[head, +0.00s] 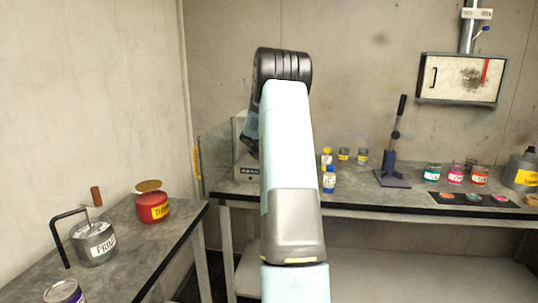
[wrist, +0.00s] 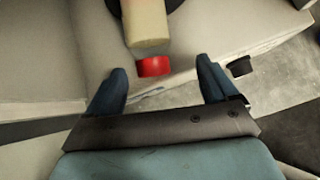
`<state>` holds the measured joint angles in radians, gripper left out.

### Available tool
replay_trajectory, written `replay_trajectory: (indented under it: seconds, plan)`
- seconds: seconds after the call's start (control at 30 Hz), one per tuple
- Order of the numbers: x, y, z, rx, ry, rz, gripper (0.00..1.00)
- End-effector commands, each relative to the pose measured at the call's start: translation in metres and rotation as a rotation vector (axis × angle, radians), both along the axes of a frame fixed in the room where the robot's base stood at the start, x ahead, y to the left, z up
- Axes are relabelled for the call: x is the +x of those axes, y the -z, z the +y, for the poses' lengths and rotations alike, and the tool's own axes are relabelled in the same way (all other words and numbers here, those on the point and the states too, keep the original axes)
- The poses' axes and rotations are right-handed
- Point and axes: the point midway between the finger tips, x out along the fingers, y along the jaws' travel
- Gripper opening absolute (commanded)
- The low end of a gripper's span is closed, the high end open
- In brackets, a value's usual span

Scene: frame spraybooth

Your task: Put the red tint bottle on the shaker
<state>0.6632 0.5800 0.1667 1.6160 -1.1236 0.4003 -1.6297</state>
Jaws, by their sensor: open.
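In the wrist view, a bottle with a cream body and a red cap (wrist: 153,67) shows at the top middle, its cap toward my gripper. My gripper (wrist: 162,66) is open, with one blue finger on each side of the cap and visible gaps between. I cannot tell how deep the cap sits between the fingertips. A pale casing (wrist: 60,60) and part of a dark round shape lie around the bottle, partly out of frame. In the head view, a pale machine with a label (head: 246,172), perhaps the shaker, stands on the back bench, mostly hidden behind my arm. The red-capped bottle is hidden there.
A yellow-capped bottle (head: 327,157) and a blue-capped bottle (head: 329,180) stand right of my arm. A lever press (head: 392,165) and several paint jars (head: 456,175) are farther right on the bench (head: 350,198). A red tin (head: 153,209) and a primer can (head: 95,243) stand on the left table.

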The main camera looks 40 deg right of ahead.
Motion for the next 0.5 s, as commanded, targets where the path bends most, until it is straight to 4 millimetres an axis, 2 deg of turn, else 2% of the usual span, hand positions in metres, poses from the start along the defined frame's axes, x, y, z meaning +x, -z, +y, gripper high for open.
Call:
replay_trajectory:
  seconds: [0.1,0.37,0.5]
  plan:
    - [0.009,0.000,-0.013,0.001,0.003,-0.001,0.86]
    - [0.017,0.000,-0.023,0.001,0.001,-0.001,0.86]
    - [0.026,0.001,-0.038,0.002,0.005,-0.002,0.86]
